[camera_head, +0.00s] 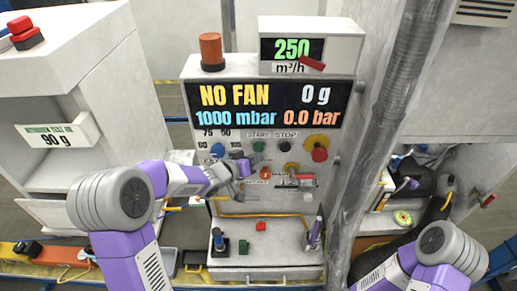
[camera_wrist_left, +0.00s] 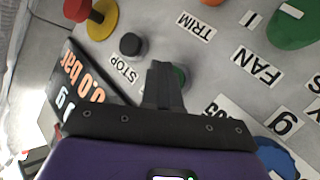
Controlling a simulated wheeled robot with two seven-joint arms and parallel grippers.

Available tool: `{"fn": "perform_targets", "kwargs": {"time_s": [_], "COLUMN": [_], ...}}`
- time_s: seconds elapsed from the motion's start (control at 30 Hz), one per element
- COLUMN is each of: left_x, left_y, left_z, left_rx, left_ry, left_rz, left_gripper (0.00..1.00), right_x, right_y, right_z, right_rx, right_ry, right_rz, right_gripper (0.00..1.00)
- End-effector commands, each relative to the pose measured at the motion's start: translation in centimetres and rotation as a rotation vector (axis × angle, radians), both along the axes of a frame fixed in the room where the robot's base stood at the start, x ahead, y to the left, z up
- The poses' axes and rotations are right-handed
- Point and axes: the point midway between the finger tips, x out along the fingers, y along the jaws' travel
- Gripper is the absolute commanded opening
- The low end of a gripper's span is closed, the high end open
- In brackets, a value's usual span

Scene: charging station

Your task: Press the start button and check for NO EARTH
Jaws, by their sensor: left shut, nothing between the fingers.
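The control panel (camera_head: 225,180) faces me with its display (camera_head: 268,105), which reads NO FAN, 0 g, 1000 mbar and 0.0 bar. The green start button (camera_head: 258,146) is under the START label, left of the black stop button (camera_head: 284,146). My left gripper (camera_head: 243,167) is in front of the panel, low and left of the start button. In the left wrist view its shut, empty fingers (camera_wrist_left: 160,68) overlap the green start button (camera_wrist_left: 182,76) and hide part of it. I cannot tell whether they touch it. My right gripper is out of view.
A red emergency knob on yellow (camera_head: 319,150) and a blue knob (camera_head: 217,150) flank the buttons. An orange lamp (camera_head: 211,50) and a 250 m³/h display (camera_head: 292,49) sit on top. A grey post (camera_head: 390,110) stands at right. A shelf below holds small parts.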

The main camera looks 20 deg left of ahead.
Motion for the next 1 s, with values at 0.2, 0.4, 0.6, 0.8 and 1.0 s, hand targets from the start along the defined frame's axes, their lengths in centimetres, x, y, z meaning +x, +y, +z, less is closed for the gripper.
{"fn": "perform_targets", "kwargs": {"time_s": [0.2, 0.4, 0.6, 0.8, 1.0], "left_x": [0.00, 0.15, 0.77, 0.83, 0.85], "left_y": [0.00, 0.05, 0.24, 0.25, 0.24], "left_z": [0.00, 0.04, 0.02, -0.01, 0.00], "left_rx": [0.000, 0.000, 0.000, 0.000, 0.000], "left_ry": [0.000, 0.000, 0.002, 0.000, 0.000], "left_rz": [0.000, 0.000, 0.001, 0.000, 0.000], "left_gripper": [0.00, 0.00, 0.00, 0.00, 0.00], "right_x": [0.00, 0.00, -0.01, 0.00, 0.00], "right_y": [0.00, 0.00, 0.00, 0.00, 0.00], "right_z": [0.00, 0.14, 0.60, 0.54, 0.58], "right_rx": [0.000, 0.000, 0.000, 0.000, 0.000], "right_ry": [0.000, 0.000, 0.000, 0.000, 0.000], "right_rz": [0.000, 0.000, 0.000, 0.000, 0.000], "right_gripper": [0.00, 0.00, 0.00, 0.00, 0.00]}}
